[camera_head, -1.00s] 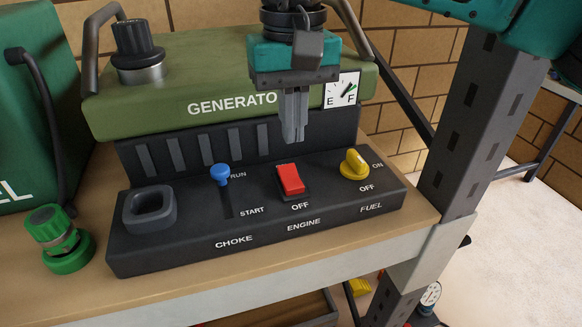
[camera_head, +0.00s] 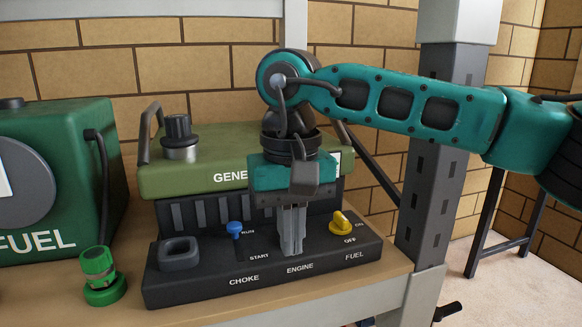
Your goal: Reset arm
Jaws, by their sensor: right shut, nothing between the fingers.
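My right gripper (camera_head: 292,252) is shut and empty, pointing down in front of the generator's black control panel (camera_head: 200,285). Its fingertips end just above the ENGINE label and hide the engine switch. I cannot tell whether they touch the panel. My right arm (camera_head: 400,100) comes in from the right and bends down at the wrist. The green generator (camera_head: 200,150) stands behind, its name and gauge partly covered. The blue choke lever (camera_head: 235,229) sits at the RUN end of its slot. The yellow fuel knob (camera_head: 343,222) is right of the fingers. My left gripper is out of view.
A green fuel tank (camera_head: 45,215) with a black hose stands at the left. A green hose coupling (camera_head: 100,278) is on the wooden bench (camera_head: 130,310). A grey perforated post (camera_head: 432,180) rises close to the right, below and behind my arm.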

